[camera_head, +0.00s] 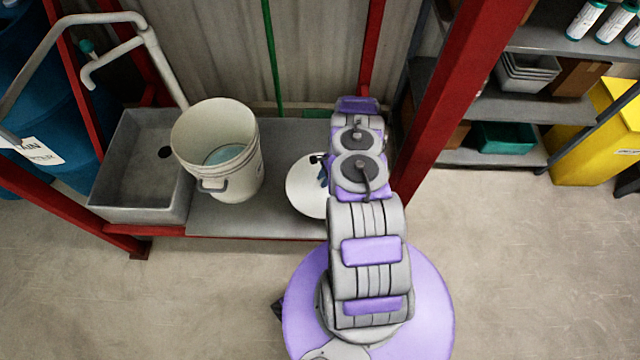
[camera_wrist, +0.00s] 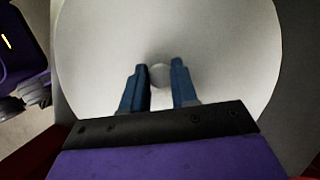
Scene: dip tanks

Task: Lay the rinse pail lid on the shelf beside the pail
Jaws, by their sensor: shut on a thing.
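The rinse pail lid (camera_head: 303,187) is a white round disc in the head view, to the right of the pail and low over the shelf; my arm hides its right part. In the wrist view the lid (camera_wrist: 225,45) fills most of the picture, with a small round knob (camera_wrist: 159,75) at its middle. My gripper (camera_wrist: 159,74) has its two blue fingers on either side of the knob, shut on it. The white rinse pail (camera_head: 222,165) stands upright and uncovered on the grey shelf (camera_head: 245,218), with liquid inside. I cannot tell whether the lid touches the shelf.
A grey sink (camera_head: 135,200) with a pipe tap stands left of the pail. A red upright post (camera_head: 450,100) rises right of my arm. A rack with bins (camera_head: 500,143) and a yellow container (camera_head: 600,140) stand at the right. Bare shelf shows between pail and lid.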

